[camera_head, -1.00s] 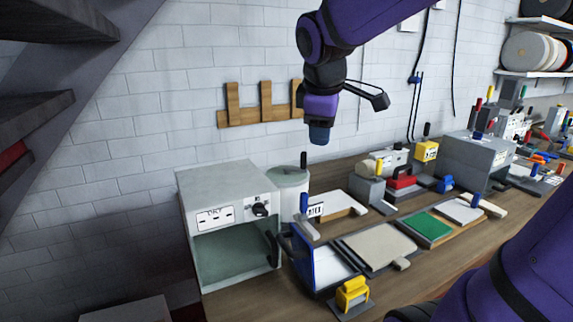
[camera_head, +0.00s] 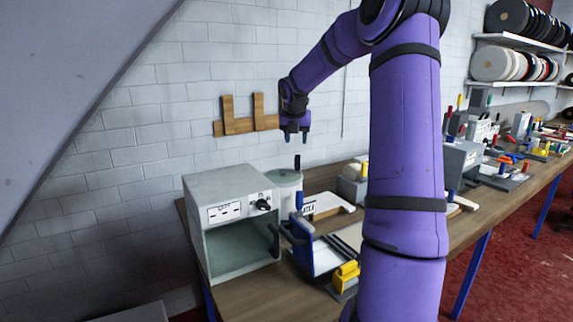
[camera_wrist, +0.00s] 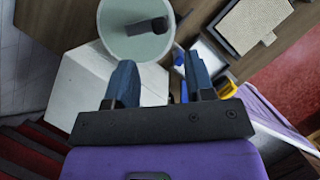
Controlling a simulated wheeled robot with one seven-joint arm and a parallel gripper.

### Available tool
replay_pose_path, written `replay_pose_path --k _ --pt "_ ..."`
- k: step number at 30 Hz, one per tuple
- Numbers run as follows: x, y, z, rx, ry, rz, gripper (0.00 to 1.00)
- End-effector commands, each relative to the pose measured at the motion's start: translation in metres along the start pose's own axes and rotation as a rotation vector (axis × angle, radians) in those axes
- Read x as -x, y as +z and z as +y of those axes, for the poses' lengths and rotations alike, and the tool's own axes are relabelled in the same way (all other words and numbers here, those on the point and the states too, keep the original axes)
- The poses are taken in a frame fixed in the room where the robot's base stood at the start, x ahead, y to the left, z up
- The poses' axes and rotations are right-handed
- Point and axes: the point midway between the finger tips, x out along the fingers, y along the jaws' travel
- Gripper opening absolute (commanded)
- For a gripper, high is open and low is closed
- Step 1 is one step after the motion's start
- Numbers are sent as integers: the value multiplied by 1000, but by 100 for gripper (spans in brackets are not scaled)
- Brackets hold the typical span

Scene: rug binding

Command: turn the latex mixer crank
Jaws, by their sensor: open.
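The latex mixer (camera_head: 284,180) is a pale round drum on the bench, behind and right of the grey box oven. A dark upright crank handle (camera_head: 297,162) rises from its top. In the wrist view the drum's round pale green top (camera_wrist: 118,42) is at upper middle, with the dark crank (camera_wrist: 147,27) lying across it. My gripper (camera_head: 295,138) points down above the crank, apart from it, with a small gap. In the wrist view my gripper (camera_wrist: 158,75) is open and empty, its two blue fingers spread below the drum top.
The grey open-fronted oven (camera_head: 225,190) stands just left of the mixer. A blue-handled tray (camera_head: 325,257) and a yellow clamp (camera_head: 346,273) stand in front. My arm hides part of the bench. Wooden brackets (camera_head: 240,125) hang on the wall behind.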

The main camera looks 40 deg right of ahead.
Motion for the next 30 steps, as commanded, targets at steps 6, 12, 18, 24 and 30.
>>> replay_pose_path --k 6,12,18,24,30 --pt "-15 6 -4 28 4 2 49" --pt "-46 5 -4 28 4 4 49" --pt "-81 4 -3 28 4 3 49" --pt "-105 5 -4 27 3 2 49" --pt "-113 5 -4 26 3 1 49"
